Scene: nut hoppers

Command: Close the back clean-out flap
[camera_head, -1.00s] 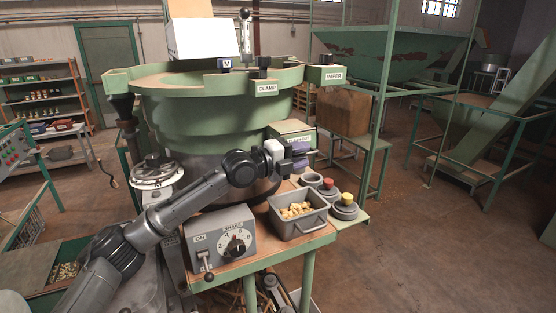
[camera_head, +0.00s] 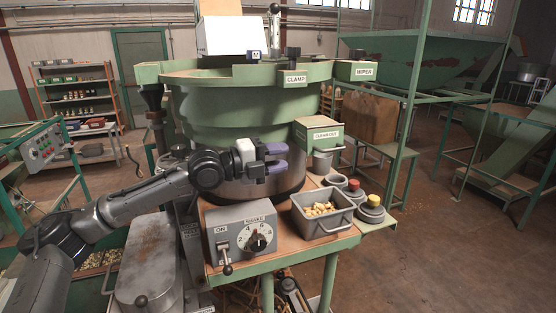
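The green clean-out housing (camera_head: 318,131), with a white CLEAN-OUT label, sticks out of the right side of the big green bowl machine (camera_head: 240,120). A thin bar shows under its front edge above a small grey cup. I cannot make out the back flap or tell whether it is open or shut. My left gripper (camera_head: 279,158) is left of the housing, in front of the bowl's grey lower wall. Its two purple-tipped fingers are apart with nothing between them. It appears clear of the housing. My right gripper is not in view.
A grey tray of nuts (camera_head: 322,215) stands on the bench below the housing, beside the SHAKE control box (camera_head: 241,233). Red and yellow capped round pots (camera_head: 371,209) stand to the right. A cardboard-brown box (camera_head: 367,116) is behind. Open floor lies at right.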

